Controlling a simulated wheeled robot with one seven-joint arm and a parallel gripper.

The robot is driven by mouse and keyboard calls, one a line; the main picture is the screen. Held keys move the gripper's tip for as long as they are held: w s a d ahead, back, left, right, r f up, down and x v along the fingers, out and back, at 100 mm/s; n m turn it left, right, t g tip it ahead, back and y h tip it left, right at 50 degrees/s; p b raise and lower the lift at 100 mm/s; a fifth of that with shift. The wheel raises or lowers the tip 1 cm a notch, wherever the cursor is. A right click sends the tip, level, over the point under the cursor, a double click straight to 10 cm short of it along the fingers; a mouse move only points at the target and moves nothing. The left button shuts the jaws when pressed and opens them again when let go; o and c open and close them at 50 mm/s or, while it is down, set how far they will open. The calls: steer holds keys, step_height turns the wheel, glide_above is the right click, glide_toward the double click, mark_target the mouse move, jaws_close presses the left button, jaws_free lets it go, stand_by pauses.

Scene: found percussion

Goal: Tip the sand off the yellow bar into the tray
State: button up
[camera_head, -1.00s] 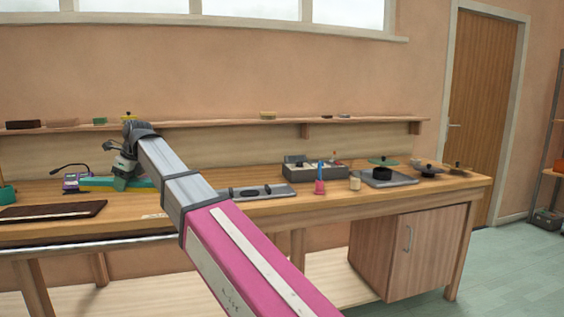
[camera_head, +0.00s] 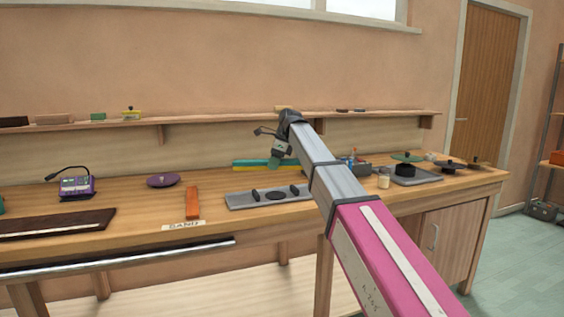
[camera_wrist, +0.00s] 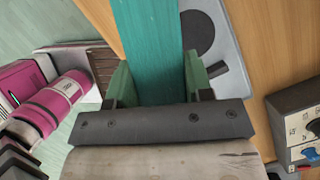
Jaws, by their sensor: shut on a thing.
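My gripper (camera_head: 281,158) is above the bench, behind the right part of the grey tray. It is shut on a long bar, teal on top (camera_head: 250,162) with a yellow edge (camera_head: 246,168) below, held about level. In the wrist view the teal face (camera_wrist: 149,40) runs between the green fingers (camera_wrist: 157,85); no yellow shows there. I cannot make out sand on the bar. A grey tray (camera_head: 240,205) with two black supports and a dark disc lies below it. A "SAND" label (camera_head: 184,225) is on the bench's front edge.
An orange bar (camera_head: 192,203) and purple disc (camera_head: 163,180) lie left of the grey tray. A purple device (camera_head: 76,187) stands farther left. A cream pot (camera_head: 384,180) and a tray with a black pan (camera_head: 405,170) are at the right. A shelf (camera_head: 200,121) runs behind.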

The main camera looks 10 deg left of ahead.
steer(key=w+f+n+t+y, duration=0.4)
steer(key=w+n+t, duration=0.1)
steer(key=n, duration=0.1)
steer(key=shift+f, duration=0.2)
stand_by(0.7)
steer(key=shift+w+a, duration=0.1)
steer(key=shift+r, duration=0.1)
stand_by(2.7)
step_height(320, 180, up, 4)
steer(key=g+h, duration=0.2)
steer(key=g, duration=0.1)
steer(key=m+g+h, duration=0.1)
steer(key=g+h, duration=0.1)
steer(key=g, duration=0.1)
steer(key=shift+g, duration=0.4)
